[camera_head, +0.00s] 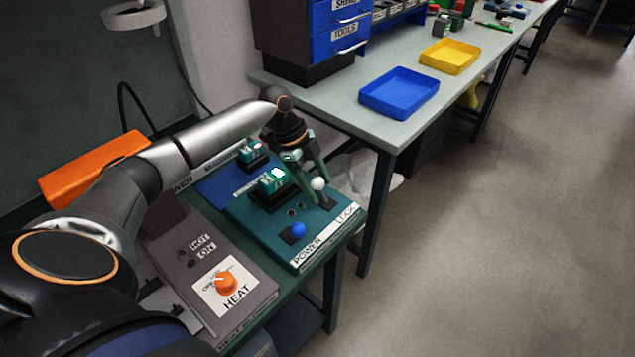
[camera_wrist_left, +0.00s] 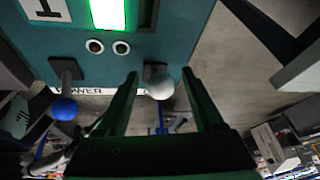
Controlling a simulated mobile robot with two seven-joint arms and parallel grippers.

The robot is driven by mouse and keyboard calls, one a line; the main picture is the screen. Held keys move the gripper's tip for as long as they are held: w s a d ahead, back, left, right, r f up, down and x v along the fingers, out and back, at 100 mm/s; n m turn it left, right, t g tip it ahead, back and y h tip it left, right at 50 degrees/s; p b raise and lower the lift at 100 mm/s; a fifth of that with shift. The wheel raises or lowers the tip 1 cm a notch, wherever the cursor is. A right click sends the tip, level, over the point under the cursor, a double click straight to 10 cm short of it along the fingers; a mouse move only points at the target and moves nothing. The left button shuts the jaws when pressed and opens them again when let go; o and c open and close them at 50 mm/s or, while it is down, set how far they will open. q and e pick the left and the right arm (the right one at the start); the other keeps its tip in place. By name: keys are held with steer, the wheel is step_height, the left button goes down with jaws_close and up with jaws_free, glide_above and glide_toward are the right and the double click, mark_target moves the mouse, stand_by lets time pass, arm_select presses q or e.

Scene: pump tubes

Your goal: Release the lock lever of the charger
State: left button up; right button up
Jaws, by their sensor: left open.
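The teal charger box (camera_head: 262,221) stands on the bench, with POWER and LOCK labels on its front edge. Its lock lever has a white ball knob (camera_head: 318,184), which also shows in the wrist view (camera_wrist_left: 160,88). A blue-knobbed lever (camera_head: 298,230) stands by the POWER label and shows left of the fingers in the wrist view (camera_wrist_left: 64,108). My left gripper (camera_head: 316,188) is open at the lock lever. In the wrist view its two fingers (camera_wrist_left: 160,76) stand either side of the white knob, with gaps visible. My right gripper is not in view.
A grey heat box (camera_head: 215,280) with an orange dial is left of the charger. A blue device (camera_head: 222,183) stands behind it. A grey table (camera_head: 365,125) with blue (camera_head: 398,94) and yellow (camera_head: 450,56) trays is beyond. Floor to the right is clear.

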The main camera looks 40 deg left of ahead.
arm_select(q)
steer(key=shift+c, duration=0.3)
jaws_close()
stand_by(1.1)
